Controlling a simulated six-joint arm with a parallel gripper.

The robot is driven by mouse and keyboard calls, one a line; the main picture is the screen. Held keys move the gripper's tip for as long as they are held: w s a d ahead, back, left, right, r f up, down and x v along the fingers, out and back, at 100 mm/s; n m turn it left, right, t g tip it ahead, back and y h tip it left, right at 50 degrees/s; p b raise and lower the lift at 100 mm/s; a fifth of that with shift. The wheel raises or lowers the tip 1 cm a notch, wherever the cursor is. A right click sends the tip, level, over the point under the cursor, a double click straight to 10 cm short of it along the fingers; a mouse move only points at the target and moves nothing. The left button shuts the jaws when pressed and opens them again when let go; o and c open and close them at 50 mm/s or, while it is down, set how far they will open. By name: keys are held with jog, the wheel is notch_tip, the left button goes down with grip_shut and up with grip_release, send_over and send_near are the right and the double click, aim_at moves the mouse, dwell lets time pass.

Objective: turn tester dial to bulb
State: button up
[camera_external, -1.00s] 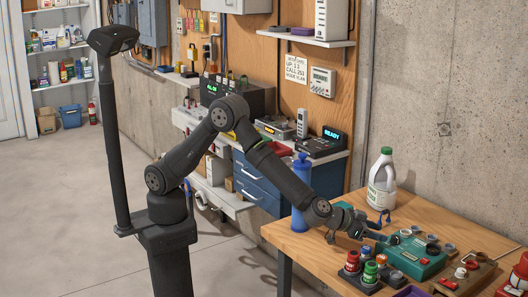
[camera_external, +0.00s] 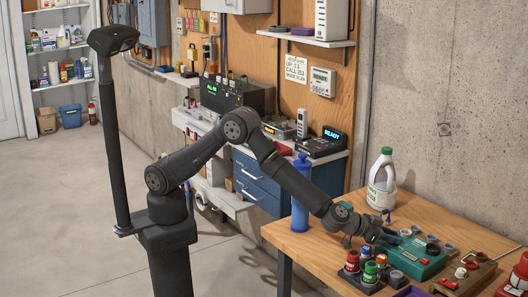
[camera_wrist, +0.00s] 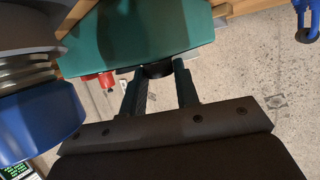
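The tester (camera_external: 422,262) is a teal box on the wooden bench in the external view. Its teal casing (camera_wrist: 140,35) also fills the top middle of the wrist view. A dark round dial (camera_wrist: 157,70) shows at the casing's near edge; its markings and pointer are not readable. My gripper (camera_external: 392,238) is at the tester's left end. In the wrist view, my gripper's two fingers (camera_wrist: 158,75) are apart, with the dial between their tips. A narrow gap seems to show beside the dial. My arm hides part of the tester in the external view.
A white jug (camera_external: 381,185) and a blue bottle (camera_external: 300,200) stand behind and left. A brown box (camera_external: 463,275) is to the right. A large blue and grey round thing (camera_wrist: 35,120) is close at left.

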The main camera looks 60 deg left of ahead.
jog(key=shift+w+a+r+m+h, duration=0.1)
jog(key=shift+r+m+h, duration=0.05)
jog(key=shift+m+h, duration=0.35)
jog(key=shift+r+m+g+h, duration=0.1)
jog(key=shift+m+g+h, duration=0.6)
jog(key=shift+m+g, duration=0.1)
jog(key=o, duration=1)
jog(key=shift+c, duration=0.2)
jog(key=shift+a, duration=0.1)
jog(key=v, duration=1.7)
jog(key=shift+a, duration=0.35)
jog(key=shift+w, duration=0.15)
